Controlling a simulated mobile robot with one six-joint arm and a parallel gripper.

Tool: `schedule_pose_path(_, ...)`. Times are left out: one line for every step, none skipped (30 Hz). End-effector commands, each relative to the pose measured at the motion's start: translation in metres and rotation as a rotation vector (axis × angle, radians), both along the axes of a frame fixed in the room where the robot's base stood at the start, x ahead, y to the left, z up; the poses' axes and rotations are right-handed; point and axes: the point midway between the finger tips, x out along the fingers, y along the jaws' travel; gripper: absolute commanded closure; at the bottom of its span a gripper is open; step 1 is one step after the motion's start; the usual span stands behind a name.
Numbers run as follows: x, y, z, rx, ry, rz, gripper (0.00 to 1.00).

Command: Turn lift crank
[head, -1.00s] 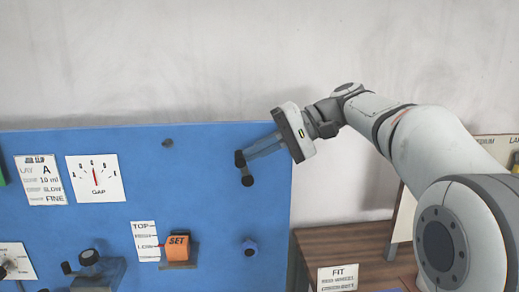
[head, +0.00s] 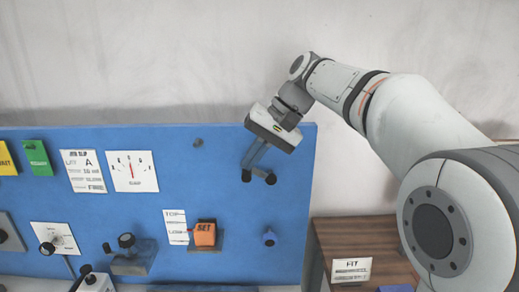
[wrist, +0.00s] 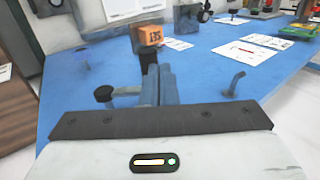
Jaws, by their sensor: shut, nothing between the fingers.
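A dark crank (head: 270,179) stands near the right edge of the blue board. Its round hub end is on the right and its black handle knob (head: 247,177) is to the left, at about the same height. My gripper (head: 252,160) reaches down from above, fingers shut and empty, tips right at the handle knob. In the wrist view the shut fingers (wrist: 160,84) point at the black knob (wrist: 150,68), seeming to touch it; exact contact is hidden. The crank's hub end (wrist: 103,94) shows left of the fingers, with its arm partly hidden behind them.
A blue knob (head: 269,238) sits below the crank. A wooden table (head: 365,237) stands at right.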

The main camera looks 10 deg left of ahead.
Motion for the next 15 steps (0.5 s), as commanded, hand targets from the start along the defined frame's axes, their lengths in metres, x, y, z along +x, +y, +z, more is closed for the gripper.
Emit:
schedule_pose_path(0.0001,0.0010,-0.0018,0.000,0.002,-0.002,1.00)
schedule_pose_path(0.0004,0.0014,-0.0026,0.001,0.002,-0.005,1.00)
schedule_pose_path(0.0007,0.0019,-0.0037,0.001,0.002,-0.006,1.00)
schedule_pose_path(0.0011,0.0022,-0.0043,0.001,0.001,-0.009,1.00)
schedule_pose_path(0.0013,0.0024,-0.0050,0.001,0.001,-0.010,1.00)
schedule_pose_path(0.0018,0.0027,-0.0057,0.001,0.001,-0.013,1.00)
schedule_pose_path(0.0021,0.0028,-0.0062,0.001,0.000,-0.014,1.00)
schedule_pose_path(0.0024,0.0029,-0.0068,0.001,0.001,-0.015,1.00)
schedule_pose_path(0.0026,0.0031,-0.0073,0.001,0.001,-0.017,1.00)
schedule_pose_path(0.0028,0.0031,-0.0077,0.001,0.000,-0.018,1.00)
schedule_pose_path(0.0029,0.0032,-0.0081,0.002,0.001,-0.019,1.00)
schedule_pose_path(0.0031,0.0032,-0.0084,0.002,0.001,-0.020,1.00)
schedule_pose_path(0.0032,0.0032,-0.0087,0.002,0.001,-0.020,1.00)
schedule_pose_path(0.0033,0.0032,-0.0089,0.002,0.001,-0.021,1.00)
schedule_pose_path(0.0034,0.0031,-0.0091,0.002,0.001,-0.021,1.00)
